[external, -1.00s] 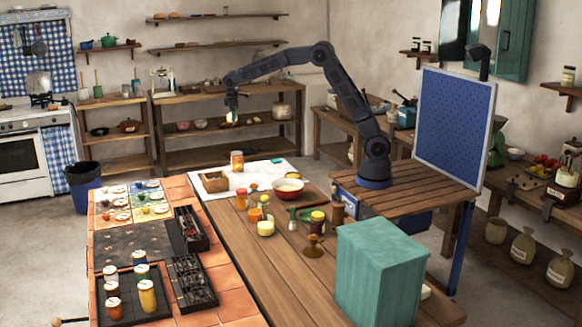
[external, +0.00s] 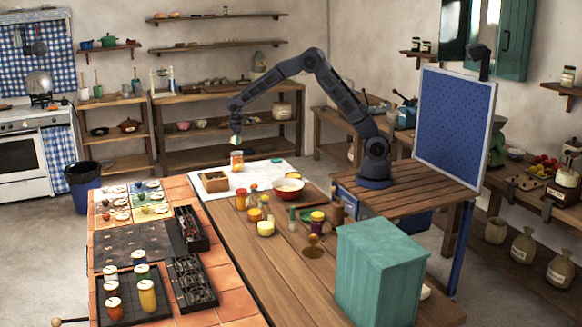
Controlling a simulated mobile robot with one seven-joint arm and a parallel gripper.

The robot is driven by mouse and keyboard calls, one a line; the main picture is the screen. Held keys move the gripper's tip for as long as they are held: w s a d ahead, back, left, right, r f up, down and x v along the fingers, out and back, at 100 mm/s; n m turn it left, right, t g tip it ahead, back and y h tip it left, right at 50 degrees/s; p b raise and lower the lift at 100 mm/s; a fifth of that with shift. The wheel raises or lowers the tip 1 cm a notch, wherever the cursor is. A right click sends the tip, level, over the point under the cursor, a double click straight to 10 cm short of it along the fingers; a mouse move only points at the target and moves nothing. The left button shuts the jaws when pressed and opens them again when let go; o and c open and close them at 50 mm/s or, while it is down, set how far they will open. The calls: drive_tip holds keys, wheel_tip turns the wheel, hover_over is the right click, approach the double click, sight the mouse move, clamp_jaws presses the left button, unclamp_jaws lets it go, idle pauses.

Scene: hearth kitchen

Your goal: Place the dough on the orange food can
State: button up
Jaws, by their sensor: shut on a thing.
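An orange food can (external: 237,164) with a pale top stands upright at the far end of the wooden table, on a white sheet. My gripper (external: 236,139) points down just above the can, shut on a small pale piece that looks like the dough (external: 236,143). The dough is partly hidden by the fingers. A small gap seems to show between the dough and the can's top, but at this size I cannot tell for sure whether they touch.
Several jars stand nearer, with a large teal box (external: 380,270) at the front right. The air around my gripper is clear.

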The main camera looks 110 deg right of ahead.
sight(237, 153)
drive_tip(key=shift+a+x, duration=0.2)
drive_tip(key=shift+x, duration=0.7)
drive_tip(key=shift+a+x, duration=0.15)
drive_tip(key=shift+x, duration=0.7)
drive_tip(key=shift+a+x, duration=0.2)
drive_tip(key=shift+x, duration=0.7)
drive_tip(key=shift+w+f, duration=0.1)
drive_tip(key=shift+f, duration=0.1)
drive_tip(key=o, duration=0.8)
drive_tip(key=shift+c, duration=0.2)
drive_tip(key=shift+r, duration=0.1)
